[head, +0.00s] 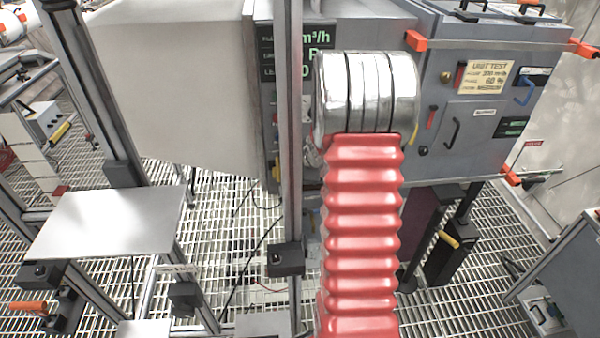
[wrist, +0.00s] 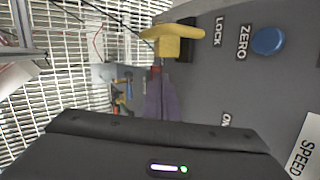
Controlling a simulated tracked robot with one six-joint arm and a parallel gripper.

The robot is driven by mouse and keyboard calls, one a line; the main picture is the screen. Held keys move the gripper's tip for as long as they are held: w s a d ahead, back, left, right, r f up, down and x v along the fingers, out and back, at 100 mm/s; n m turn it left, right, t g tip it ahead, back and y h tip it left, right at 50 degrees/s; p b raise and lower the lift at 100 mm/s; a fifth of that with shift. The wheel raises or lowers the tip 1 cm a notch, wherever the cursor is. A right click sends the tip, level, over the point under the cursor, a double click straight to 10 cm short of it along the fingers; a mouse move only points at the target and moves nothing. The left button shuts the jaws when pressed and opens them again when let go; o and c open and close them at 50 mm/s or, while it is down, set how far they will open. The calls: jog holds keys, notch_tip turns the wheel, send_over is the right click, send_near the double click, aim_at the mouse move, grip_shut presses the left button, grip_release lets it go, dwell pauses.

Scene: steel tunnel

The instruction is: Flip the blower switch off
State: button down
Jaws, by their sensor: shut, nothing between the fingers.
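In the wrist view, the dark body of my gripper (wrist: 160,130) fills the bottom, close in front of a grey control panel (wrist: 215,75). It is shut, with nothing seen in its grip. A partly covered label (wrist: 225,120), apparently reading ON, shows just beyond its edge. The blower switch cannot be made out for certain; that part of the panel is hidden by my gripper. A yellow T-shaped handle (wrist: 175,40) stands out beside the LOCK label. A purple-grey shape (wrist: 161,100) lies between handle and gripper; I cannot tell what it is. The head view does not show my gripper clearly.
A blue ZERO knob (wrist: 268,41) and a SPEED label (wrist: 303,150) are on the panel. In the head view, a red ribbed hose (head: 362,230) with a silver collar (head: 367,92) covers part of the grey test unit (head: 480,120). An upright metal post (head: 290,150) stands beside it.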

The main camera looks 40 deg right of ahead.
jog(key=w+a+v, duration=0.1)
jog(key=a+v, duration=0.1)
jog(key=v, duration=1.1)
jog(key=shift+r, duration=0.55)
jog(key=shift+a, duration=0.15)
